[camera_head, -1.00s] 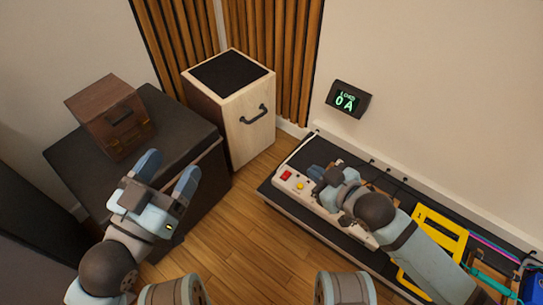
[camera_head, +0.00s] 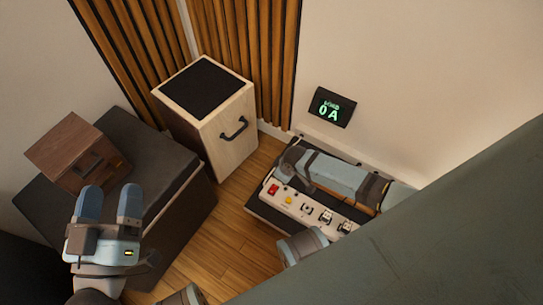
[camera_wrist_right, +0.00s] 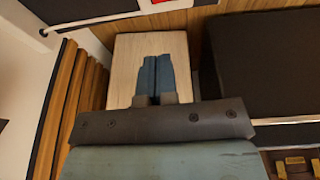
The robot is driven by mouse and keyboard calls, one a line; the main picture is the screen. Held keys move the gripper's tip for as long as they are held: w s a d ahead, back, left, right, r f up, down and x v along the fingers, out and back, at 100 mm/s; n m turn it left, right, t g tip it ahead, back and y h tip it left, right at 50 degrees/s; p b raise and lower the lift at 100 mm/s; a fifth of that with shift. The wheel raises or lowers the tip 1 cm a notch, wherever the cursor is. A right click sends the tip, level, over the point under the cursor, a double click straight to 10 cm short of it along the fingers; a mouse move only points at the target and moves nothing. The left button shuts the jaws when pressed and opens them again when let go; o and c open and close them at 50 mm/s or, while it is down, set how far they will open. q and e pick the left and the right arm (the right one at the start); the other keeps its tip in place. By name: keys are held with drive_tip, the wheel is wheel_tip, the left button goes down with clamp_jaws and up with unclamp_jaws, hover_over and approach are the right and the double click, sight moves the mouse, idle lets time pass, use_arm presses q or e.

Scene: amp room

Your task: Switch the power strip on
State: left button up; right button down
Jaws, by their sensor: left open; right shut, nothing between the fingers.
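The pale power strip (camera_head: 300,205) lies on the dark bench by the wall. Its red switch (camera_head: 273,189) and yellow button (camera_head: 289,201) show at the left end, with sockets to the right. In the right wrist view my right gripper (camera_wrist_right: 156,60) is shut and empty, before a pale wooden panel. My left gripper (camera_head: 109,190) is open and empty, above the dark cabinet at left.
A wall display (camera_head: 331,107) reads 0 A. A wooden box (camera_head: 68,148) sits on the dark cabinet (camera_head: 160,165). A pale wooden cabinet (camera_head: 230,140) with a black top stands by the slats. A large arm part blocks the lower right. Floor (camera_head: 225,240) between the cabinet and bench is clear.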

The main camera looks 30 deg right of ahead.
drive_tip(key=b, duration=0.6)
hover_over(274, 186)
drive_tip(key=s, duration=0.1)
wheel_tip(274, 186, down, 10)
drive_tip(key=shift+a+f, duration=0.1)
wheel_tip(274, 186, down, 2)
drive_tip(key=shift+f+b, duration=0.15)
drive_tip(key=shift+b, duration=0.8)
use_arm(q)
wheel_tip(274, 186, down, 9)
drive_tip(key=w+m+g, duration=0.1)
drive_tip(key=m+g, duration=0.1)
drive_tip(key=shift+g, duration=0.4)
use_arm(e)
drive_tip(key=shift+d+f, duration=0.25)
drive_tip(key=shift+f, duration=0.25)
use_arm(q)
drive_tip(key=shift+w, duration=0.1)
